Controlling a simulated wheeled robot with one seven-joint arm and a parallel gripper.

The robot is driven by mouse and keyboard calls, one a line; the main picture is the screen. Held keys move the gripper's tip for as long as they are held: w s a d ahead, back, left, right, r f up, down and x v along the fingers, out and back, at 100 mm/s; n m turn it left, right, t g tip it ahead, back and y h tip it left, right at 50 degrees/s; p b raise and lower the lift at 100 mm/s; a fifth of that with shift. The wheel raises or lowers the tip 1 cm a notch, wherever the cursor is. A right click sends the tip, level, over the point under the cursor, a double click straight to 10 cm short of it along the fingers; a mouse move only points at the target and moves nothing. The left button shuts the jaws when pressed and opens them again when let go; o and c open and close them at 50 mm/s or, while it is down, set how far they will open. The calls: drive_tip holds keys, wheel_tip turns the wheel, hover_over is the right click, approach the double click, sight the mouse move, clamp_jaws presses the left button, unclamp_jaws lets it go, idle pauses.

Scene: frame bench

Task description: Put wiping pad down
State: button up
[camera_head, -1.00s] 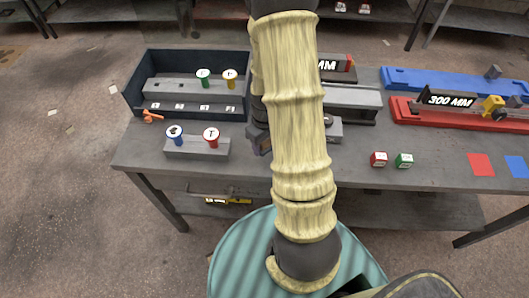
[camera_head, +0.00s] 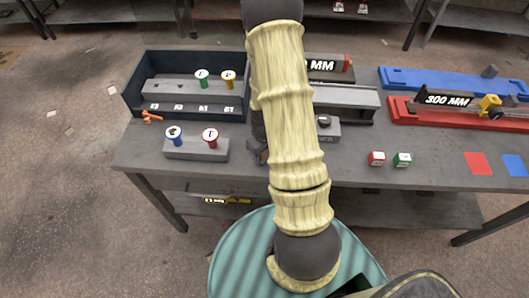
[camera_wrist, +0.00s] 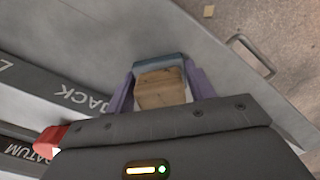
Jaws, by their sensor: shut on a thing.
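The wiping pad (camera_wrist: 160,90) shows in the wrist view as a small tan, stained block with a blue-grey edge. My gripper (camera_wrist: 160,84) is shut on it, with one purple-grey finger on each side. Behind the pad is the grey bench top (camera_wrist: 205,42); I cannot tell whether the pad touches it. In the head view my arm hides most of the gripper, and only a dark part (camera_head: 257,152) shows at the bench's front edge, left of the arm. The pad is not clear there.
A grey block with blue and red knobs (camera_head: 196,148) stands left of my gripper. A dark tray (camera_head: 190,83) is behind it. A small grey block with a dark knob (camera_head: 325,128) stands right of my arm.

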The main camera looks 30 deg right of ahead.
drive_tip(key=shift+f, duration=0.1)
drive_tip(key=o, duration=0.5)
drive_tip(key=shift+f, duration=0.1)
drive_tip(key=o, duration=0.5)
drive_tip(key=shift+c, duration=0.2)
wheel_tip(320, 180, up, 12)
drive_tip(key=shift+r+b, duration=0.25)
drive_tip(key=shift+b, duration=0.35)
